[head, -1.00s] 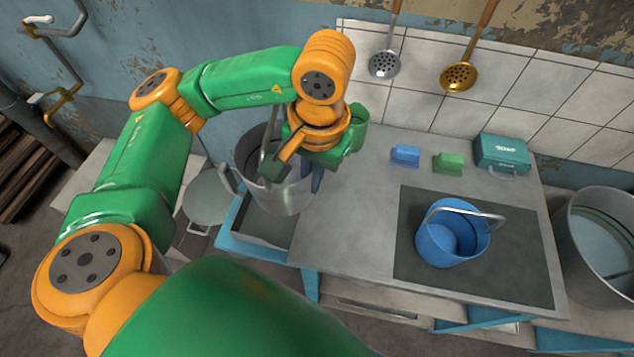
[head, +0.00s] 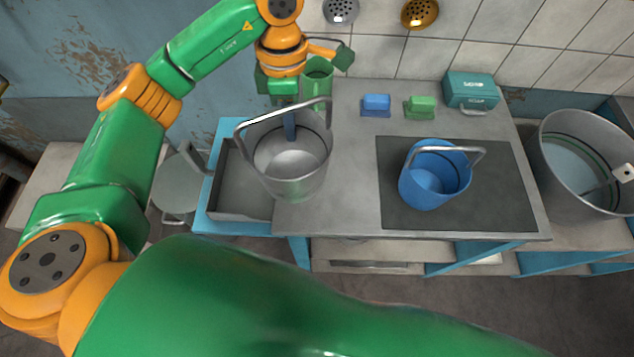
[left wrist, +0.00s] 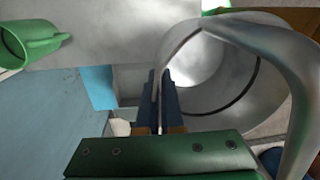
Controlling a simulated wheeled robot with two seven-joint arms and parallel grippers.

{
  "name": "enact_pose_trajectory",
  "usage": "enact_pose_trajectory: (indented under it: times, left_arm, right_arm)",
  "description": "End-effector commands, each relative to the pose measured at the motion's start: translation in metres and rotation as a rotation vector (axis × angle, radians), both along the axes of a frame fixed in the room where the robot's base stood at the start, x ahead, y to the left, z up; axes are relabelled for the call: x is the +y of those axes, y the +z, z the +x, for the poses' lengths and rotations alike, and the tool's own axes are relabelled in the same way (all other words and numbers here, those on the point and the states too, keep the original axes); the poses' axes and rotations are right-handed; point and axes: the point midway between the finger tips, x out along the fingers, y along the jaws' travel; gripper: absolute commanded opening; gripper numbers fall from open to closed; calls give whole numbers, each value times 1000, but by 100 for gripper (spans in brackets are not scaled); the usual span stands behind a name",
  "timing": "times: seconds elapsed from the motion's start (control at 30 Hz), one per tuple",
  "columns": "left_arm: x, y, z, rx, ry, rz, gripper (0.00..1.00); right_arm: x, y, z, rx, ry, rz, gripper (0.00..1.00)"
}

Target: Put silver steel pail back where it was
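The silver steel pail (head: 300,180) is at the left end of the counter, its round handle standing up over the rim. It overlaps the counter's left edge; I cannot tell whether its base touches. In the left wrist view the pail (left wrist: 205,100) fills the right side, with its handle crossing close to the camera. My left gripper (head: 289,125) is above the pail's back rim. Its dark blue fingers (left wrist: 168,105) are closed on the pail's rim, one inside and one outside. The right gripper is out of view.
A blue pail (head: 432,188) stands on a dark mat (head: 500,205). A green mug (head: 318,75) is close to my left gripper. A large pot (head: 590,205) stands right; a recessed tray (head: 240,205) is left.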

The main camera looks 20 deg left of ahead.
Motion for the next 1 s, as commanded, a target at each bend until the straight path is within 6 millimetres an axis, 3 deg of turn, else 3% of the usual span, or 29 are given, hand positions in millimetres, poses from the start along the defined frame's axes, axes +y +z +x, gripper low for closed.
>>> enact_pose_trajectory:
  times: [0.2,0.4,0.8,1.0]
  left_arm:
    - [8,-31,15,4,693,-1,0]
    - [14,-45,21,2,1064,0,0]
    - [14,-127,20,6,1116,4,0]
    - [15,-144,22,-1,1114,2,0]
  right_arm:
    - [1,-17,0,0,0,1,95]
    - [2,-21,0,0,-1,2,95]
    - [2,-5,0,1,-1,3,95]
    - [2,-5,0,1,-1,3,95]
